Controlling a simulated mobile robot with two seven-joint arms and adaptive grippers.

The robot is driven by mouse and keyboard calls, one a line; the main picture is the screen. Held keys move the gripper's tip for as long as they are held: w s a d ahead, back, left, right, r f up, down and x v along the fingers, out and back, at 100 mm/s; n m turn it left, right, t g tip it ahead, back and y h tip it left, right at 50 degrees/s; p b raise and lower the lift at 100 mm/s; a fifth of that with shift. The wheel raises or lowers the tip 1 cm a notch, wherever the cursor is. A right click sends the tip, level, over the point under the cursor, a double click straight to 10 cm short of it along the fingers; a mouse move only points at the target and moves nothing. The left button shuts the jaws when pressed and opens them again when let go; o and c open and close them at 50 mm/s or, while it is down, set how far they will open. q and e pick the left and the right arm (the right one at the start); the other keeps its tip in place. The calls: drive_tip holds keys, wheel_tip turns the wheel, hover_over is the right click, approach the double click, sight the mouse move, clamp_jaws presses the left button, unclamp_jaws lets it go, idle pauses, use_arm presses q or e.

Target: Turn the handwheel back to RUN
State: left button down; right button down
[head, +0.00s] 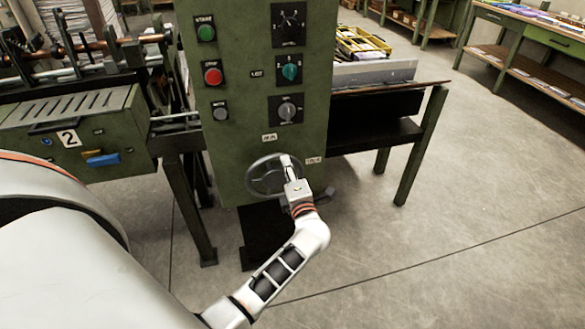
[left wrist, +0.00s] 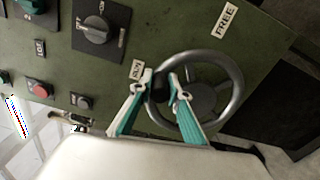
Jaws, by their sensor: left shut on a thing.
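The grey handwheel (head: 252,180) is on the lower front of the green machine cabinet. In the left wrist view the handwheel (left wrist: 239,88) shows its round rim, spokes and hub. My left gripper (head: 287,162) is at the wheel's upper right side in the head view. In the left wrist view its teal-padded fingers (left wrist: 160,82) close around a dark grip at the rim, partly hidden between them. The RUN label (left wrist: 136,69) is close by the fingers; the FREE label (left wrist: 224,18) is farther off. My right gripper is not in view.
Above the wheel, the cabinet carries a green button (head: 206,33), a red button (head: 213,76) and several rotary knobs, including a grey one (head: 287,112). A bench (head: 412,150) stands right of the cabinet. The concrete floor (head: 480,190) at right is clear.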

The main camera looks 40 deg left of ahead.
sight(274, 159)
use_arm(q)
drive_tip(key=shift+s+a+r+n+p, duration=0.35)
drive_tip(key=shift+s+a+n, duration=0.3)
drive_tip(key=shift+n, duration=0.55)
drive_tip(key=shift+s+a, duration=0.35)
drive_tip(key=shift+s, duration=0.05)
drive_tip(key=shift+s+a, duration=0.15)
drive_tip(key=c, duration=1.9)
unclamp_jaws()
drive_tip(key=shift+d+f, duration=0.1)
drive_tip(key=shift+d, duration=0.1)
